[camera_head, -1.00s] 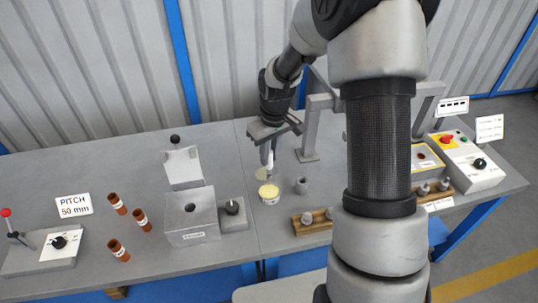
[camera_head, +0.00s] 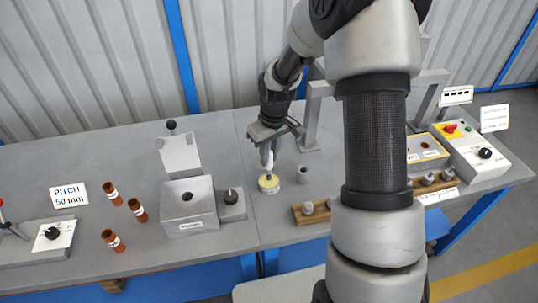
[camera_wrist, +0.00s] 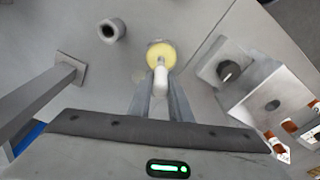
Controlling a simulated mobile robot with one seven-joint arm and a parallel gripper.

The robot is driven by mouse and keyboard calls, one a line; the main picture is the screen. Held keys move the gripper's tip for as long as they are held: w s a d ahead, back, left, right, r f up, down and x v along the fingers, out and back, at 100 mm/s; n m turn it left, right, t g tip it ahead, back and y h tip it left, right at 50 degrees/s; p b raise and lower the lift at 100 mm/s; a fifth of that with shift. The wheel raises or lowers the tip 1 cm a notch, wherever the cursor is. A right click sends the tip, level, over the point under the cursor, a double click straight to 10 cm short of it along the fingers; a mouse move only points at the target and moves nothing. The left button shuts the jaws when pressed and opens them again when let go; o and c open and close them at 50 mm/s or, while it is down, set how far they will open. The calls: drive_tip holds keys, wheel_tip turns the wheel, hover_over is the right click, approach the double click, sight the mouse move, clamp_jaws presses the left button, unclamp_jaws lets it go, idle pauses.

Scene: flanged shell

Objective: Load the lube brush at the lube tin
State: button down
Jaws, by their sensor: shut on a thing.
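The lube tin (camera_head: 268,185) is a small round tin with pale yellow content, standing on the grey bench. It also shows in the wrist view (camera_wrist: 161,50), just beyond my fingertips. My gripper (camera_head: 267,150) points down above the tin. In the wrist view my gripper (camera_wrist: 161,88) is shut on the lube brush (camera_wrist: 160,78), of which a white, rounded part shows between the fingers. The brush's lower end (camera_head: 268,163) is at or just over the yellow surface. I cannot tell whether it touches, and its tip is hidden.
A grey cylinder (camera_head: 302,174) stands close right of the tin. A wooden rack (camera_head: 311,213) with grey parts lies in front. An open-lidded grey box (camera_head: 188,208) with a knobbed block (camera_head: 232,204) is left. A metal frame (camera_head: 312,115) rises behind.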

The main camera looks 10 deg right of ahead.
drive_tip(key=shift+f+b, duration=0.4)
drive_tip(key=shift+f, duration=0.2)
idle(1.5)
drive_tip(key=shift+r, duration=0.1)
drive_tip(key=shift+r+p, duration=2.45)
drive_tip(key=shift+r, duration=1.05)
